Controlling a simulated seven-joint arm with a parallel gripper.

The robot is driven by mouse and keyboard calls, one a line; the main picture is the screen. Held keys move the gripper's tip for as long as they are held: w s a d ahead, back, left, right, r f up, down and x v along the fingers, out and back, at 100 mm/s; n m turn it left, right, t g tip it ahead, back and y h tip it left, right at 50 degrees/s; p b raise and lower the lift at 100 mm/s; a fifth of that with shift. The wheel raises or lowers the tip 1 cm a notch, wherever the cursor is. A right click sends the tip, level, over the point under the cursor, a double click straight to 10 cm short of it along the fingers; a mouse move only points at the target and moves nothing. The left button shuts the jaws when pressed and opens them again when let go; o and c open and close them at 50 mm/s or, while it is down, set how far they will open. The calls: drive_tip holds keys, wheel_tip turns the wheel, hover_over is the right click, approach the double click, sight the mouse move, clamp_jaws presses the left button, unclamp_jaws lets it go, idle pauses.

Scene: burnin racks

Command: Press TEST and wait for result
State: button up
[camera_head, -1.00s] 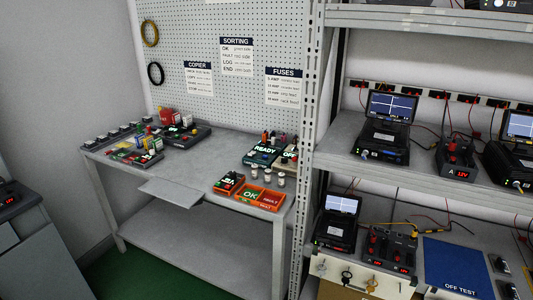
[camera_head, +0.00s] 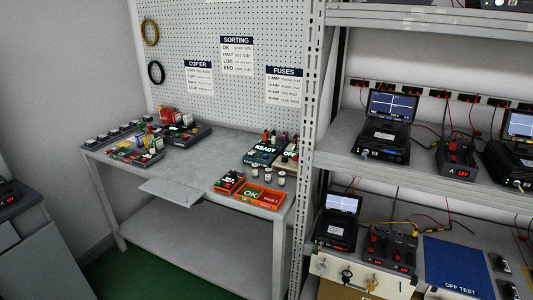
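No button labelled TEST can be read in this view. A dark device with a green READY display (camera_head: 264,147) stands at the right of the workbench (camera_head: 215,160). Next to it is a unit with a lit OFF display (camera_head: 290,153). My gripper is not in view.
Sorting (camera_head: 237,54), copier (camera_head: 199,77) and fuses (camera_head: 285,86) signs hang on the pegboard. A rack on the right holds testers with screens (camera_head: 390,105), power units (camera_head: 457,157) and a blue OFF TEST panel (camera_head: 456,268). The bench's lower shelf (camera_head: 200,240) is empty.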

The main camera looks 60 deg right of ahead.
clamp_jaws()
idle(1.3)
